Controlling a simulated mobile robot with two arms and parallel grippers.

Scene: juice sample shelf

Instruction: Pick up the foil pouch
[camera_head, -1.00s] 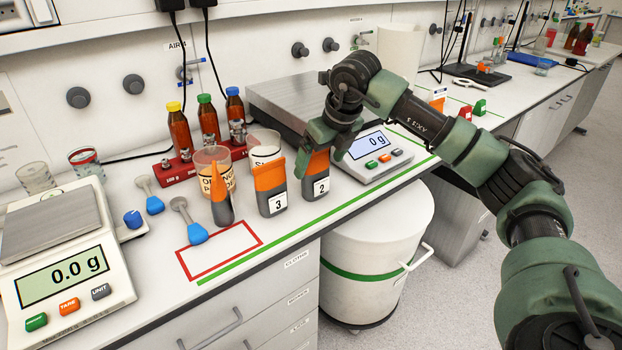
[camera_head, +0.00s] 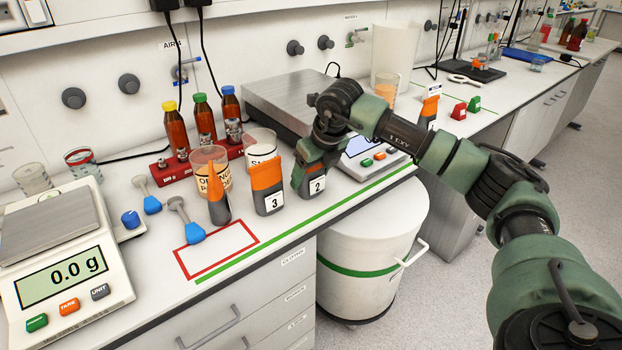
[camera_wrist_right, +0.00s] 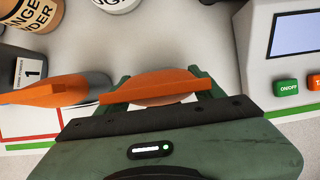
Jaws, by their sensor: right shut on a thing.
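Grey foil pouches with orange tops stand along the bench. Pouch 2 (camera_head: 314,185) is upright and appears to rest on the bench, with its label facing forward. My right gripper (camera_head: 312,158) comes from above and is shut on the upper part of pouch 2, hiding most of its orange top. In the right wrist view the orange top of the pouch (camera_wrist_right: 152,84) shows between the two green fingers. Pouch 3 (camera_head: 268,190) stands just to the left, and a narrow, side-on pouch (camera_head: 218,200) stands farther left. My left gripper is not in view.
A steel-topped scale (camera_head: 285,98) is behind my gripper, its display panel (camera_head: 365,147) to the right. Another orange-topped pouch (camera_head: 430,107) stands beyond my arm. A red-outlined rectangle (camera_head: 217,248) on the bench front is empty. Orange-powder and white tubs stand behind the pouches.

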